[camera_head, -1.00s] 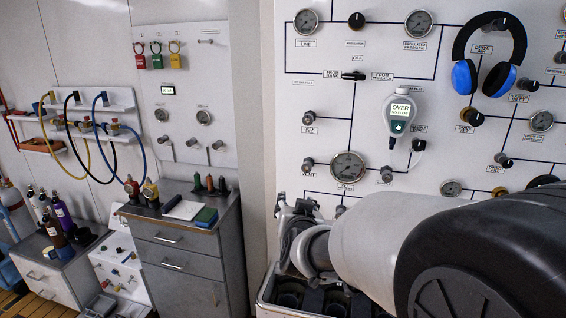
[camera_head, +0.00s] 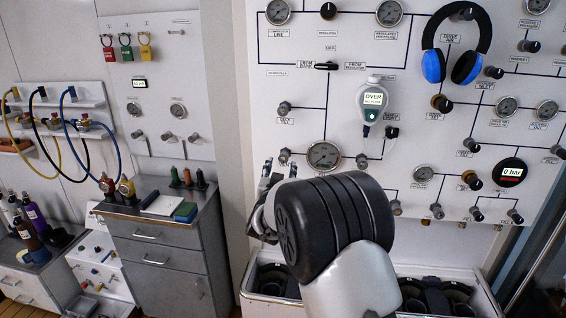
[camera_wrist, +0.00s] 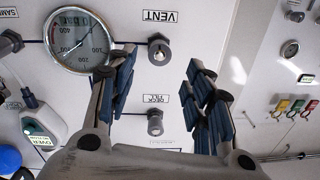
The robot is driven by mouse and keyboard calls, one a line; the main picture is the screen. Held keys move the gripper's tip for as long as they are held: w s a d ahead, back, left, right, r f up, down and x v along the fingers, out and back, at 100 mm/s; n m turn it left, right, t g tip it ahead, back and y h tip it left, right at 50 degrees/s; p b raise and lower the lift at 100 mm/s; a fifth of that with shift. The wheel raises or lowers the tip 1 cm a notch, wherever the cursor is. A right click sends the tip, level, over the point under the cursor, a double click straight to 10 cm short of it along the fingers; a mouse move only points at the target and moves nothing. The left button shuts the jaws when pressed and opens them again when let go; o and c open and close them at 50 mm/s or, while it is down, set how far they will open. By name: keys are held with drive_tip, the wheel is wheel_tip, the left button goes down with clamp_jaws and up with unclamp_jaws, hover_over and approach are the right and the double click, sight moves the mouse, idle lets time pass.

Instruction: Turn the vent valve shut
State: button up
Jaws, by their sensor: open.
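The vent valve is a small dark grey knob (camera_wrist: 158,48) on the white panel, under an upside-down VENT label (camera_wrist: 160,16) in the wrist view. In the head view its knob (camera_head: 284,155) shows just above my gripper (camera_head: 280,169). I see no contact. My gripper and forearm hide part of the panel below the knob in the head view.
A round gauge (camera_head: 324,155) sits right beside the vent knob. Another similar knob (camera_wrist: 155,123) shows between the fingers in the wrist view. A grey handheld meter (camera_head: 373,100) and blue headphones (camera_head: 434,66) hang on the panel. An open case (camera_head: 455,274) stands below.

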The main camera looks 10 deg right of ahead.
sight(283, 160)
drive_tip(key=x, duration=0.7)
drive_tip(key=c, duration=1)
drive_tip(key=shift+b, duration=0.3)
drive_tip(key=shift+c, duration=0.2)
drive_tip(key=shift+f+m+b, duration=0.1)
drive_tip(key=shift+m+b, duration=0.2)
drive_tip(key=shift+b, duration=0.05)
